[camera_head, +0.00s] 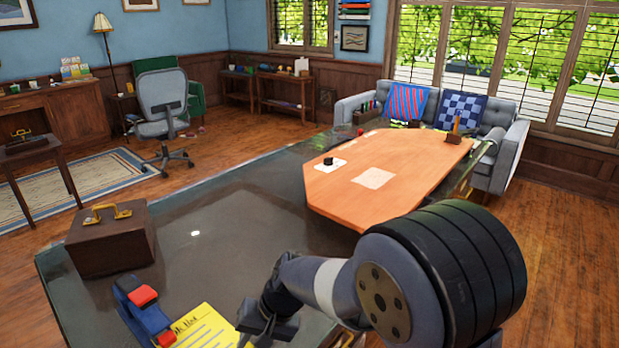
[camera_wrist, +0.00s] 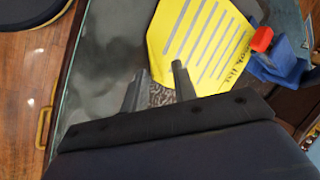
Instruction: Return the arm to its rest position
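My arm (camera_head: 330,285) reaches from the lower right of the head view out over the dark glossy table (camera_head: 215,235). My gripper (camera_head: 255,325) is low over the table's near part, beside a yellow sheet with writing (camera_head: 205,330). In the wrist view my gripper (camera_wrist: 160,72) has its two dark fingers apart, with the yellow sheet (camera_wrist: 200,45) just beyond the tips. A dark speckled patch shows between the fingers; I cannot tell what it is. No held object is seen.
A blue and red desk item (camera_head: 145,308) stands left of the sheet; it also shows in the wrist view (camera_wrist: 275,58). A brown case with a yellow handle (camera_head: 110,243) is at the table's left. An orange board (camera_head: 395,180) lies toward the back. The table's middle is clear.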

